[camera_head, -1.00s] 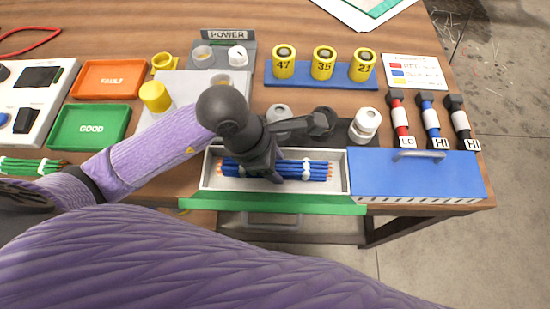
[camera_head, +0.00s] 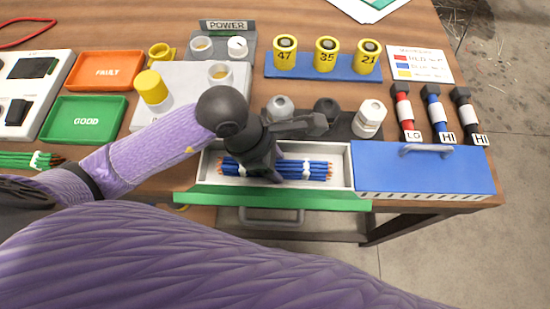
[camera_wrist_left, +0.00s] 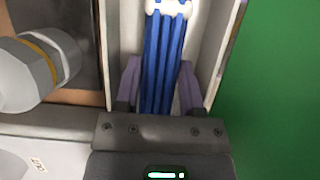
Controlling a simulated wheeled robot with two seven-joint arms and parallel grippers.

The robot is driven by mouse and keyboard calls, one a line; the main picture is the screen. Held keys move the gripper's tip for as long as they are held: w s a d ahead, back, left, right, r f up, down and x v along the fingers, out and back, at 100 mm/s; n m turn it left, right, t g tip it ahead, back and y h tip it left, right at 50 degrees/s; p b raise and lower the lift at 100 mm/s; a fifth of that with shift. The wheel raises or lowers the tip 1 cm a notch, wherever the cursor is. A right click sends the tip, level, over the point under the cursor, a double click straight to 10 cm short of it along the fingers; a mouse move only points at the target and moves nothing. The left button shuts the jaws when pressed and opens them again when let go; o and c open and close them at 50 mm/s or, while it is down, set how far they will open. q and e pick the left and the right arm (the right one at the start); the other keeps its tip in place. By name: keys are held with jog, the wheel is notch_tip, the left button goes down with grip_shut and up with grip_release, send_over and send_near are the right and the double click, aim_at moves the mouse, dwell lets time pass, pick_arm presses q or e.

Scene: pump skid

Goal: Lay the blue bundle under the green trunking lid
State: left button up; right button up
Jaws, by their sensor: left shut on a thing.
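The blue bundle (camera_head: 305,170), blue wires with white ties and copper ends, lies lengthwise inside the open left part of the white trunking (camera_head: 346,170). My left gripper (camera_head: 273,172) reaches down into the channel and is shut on the blue bundle near its middle. In the left wrist view the bundle (camera_wrist_left: 163,55) runs between the two fingers and the channel walls. The green trunking lid (camera_head: 290,198) is open along the front edge of the channel; it also shows in the left wrist view (camera_wrist_left: 275,90). My right gripper is not in view.
A blue lid (camera_head: 425,168) with a handle covers the right part of the trunking. White-capped fittings (camera_head: 369,118) stand close behind the channel. A green bundle (camera_head: 25,159) lies at far left.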

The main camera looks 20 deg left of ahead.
pick_arm(q)
jog(key=o, duration=1.2)
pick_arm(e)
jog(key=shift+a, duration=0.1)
pick_arm(q)
jog(key=shift+r, duration=0.15)
jog(key=p+v, duration=0.1)
jog(key=v, duration=0.2)
jog(key=shift+p, duration=0.3)
jog(key=p+v, duration=0.1)
jog(key=v, duration=0.4)
jog(key=shift+a+r+p, duration=0.15)
jog(key=shift+r+p, duration=0.2)
jog(key=shift+p, duration=0.05)
jog(key=shift+s+a+r, duration=0.15)
jog(key=shift+a+r, duration=0.05)
jog(key=shift+r, duration=0.25)
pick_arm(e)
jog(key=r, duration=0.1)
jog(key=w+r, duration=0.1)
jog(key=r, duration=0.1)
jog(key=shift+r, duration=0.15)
